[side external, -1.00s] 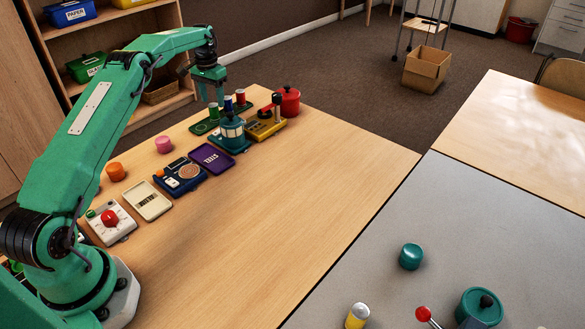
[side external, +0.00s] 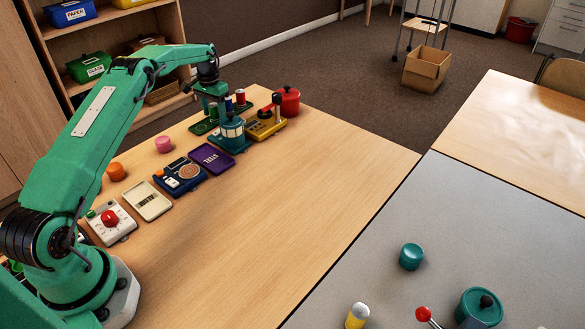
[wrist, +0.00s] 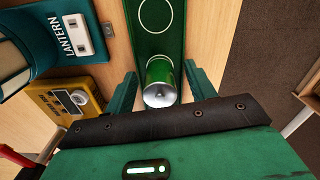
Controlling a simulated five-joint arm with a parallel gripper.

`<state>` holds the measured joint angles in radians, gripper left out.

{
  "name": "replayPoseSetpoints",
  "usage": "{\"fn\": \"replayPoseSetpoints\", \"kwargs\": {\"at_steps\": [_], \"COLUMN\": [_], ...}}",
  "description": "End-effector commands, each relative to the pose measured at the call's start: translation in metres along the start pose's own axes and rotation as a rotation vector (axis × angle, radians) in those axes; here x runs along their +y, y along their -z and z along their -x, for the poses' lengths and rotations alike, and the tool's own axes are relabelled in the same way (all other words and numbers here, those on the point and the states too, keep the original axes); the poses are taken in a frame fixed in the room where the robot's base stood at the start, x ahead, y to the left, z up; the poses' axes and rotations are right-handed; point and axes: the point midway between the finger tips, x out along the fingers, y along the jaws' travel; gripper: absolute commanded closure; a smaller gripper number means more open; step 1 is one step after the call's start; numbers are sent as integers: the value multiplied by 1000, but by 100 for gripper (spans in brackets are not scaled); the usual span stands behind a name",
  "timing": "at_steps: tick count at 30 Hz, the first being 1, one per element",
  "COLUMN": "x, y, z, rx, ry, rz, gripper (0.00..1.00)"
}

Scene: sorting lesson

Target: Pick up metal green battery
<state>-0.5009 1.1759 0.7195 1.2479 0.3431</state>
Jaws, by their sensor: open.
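The green battery (wrist: 161,82) stands on a green tray (wrist: 157,38), its silver metal end facing the camera in the wrist view. My gripper (wrist: 160,86) is open, with one finger on each side of the battery and a gap on both sides. In the side view my gripper (side external: 214,106) is low over the tray (side external: 201,127) at the far end of the table. The green battery is hard to make out there among the fingers.
A blue battery (side external: 228,103) and a red one (side external: 240,97) stand close to my gripper. The teal lantern (side external: 232,133), yellow device (side external: 264,123) and red pot (side external: 288,101) are close by. The table's middle (side external: 290,190) is clear.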

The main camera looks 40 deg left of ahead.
Motion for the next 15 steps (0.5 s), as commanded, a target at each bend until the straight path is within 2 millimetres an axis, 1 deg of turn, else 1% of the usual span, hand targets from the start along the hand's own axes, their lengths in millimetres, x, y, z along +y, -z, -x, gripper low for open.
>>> {"fn": "replayPoseSetpoints", "kwargs": {"at_steps": [8,9,11,15], "x": [0,0,0,0], "y": [0,0,0,0], "z": [0,0,0,0], "rx": [0,0,0,0], "ry": [0,0,0,0], "rz": [0,0,0,0], "gripper": [45,47,59,86]}}
